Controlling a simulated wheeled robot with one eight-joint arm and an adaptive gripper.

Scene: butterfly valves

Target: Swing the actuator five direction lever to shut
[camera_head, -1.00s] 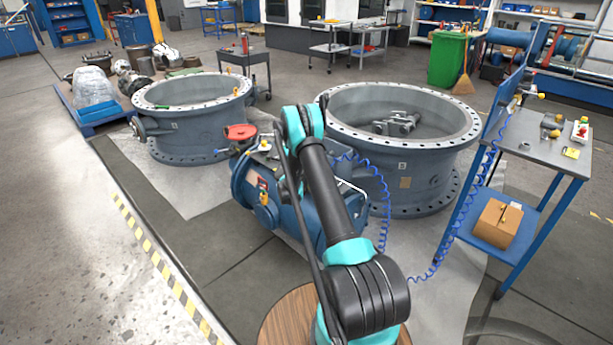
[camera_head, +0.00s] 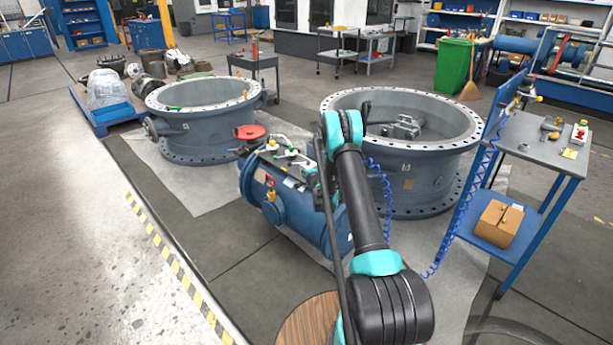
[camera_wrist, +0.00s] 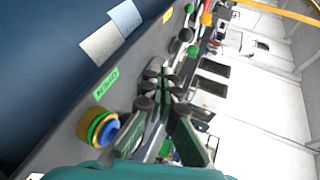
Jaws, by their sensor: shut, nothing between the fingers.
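The blue cylindrical actuator (camera_head: 292,205) lies on the floor mat in the head view, between the two large valve bodies. Several white levers (camera_head: 290,153) stand along its top; I cannot tell which is number five. In the wrist view, my gripper (camera_wrist: 166,88) is shut and empty above the grey top surface. A green label (camera_wrist: 106,88), apparently reading OPEN, lies left of the fingers. Contact with any lever cannot be made out.
Large grey flanged valve bodies stand left (camera_head: 205,140) and right (camera_head: 420,165) of the actuator. A blue coiled hose (camera_head: 385,205) hangs beside my arm, near a blue-legged workbench (camera_head: 540,150). Open floor lies at the left, past a yellow-black stripe (camera_head: 180,270).

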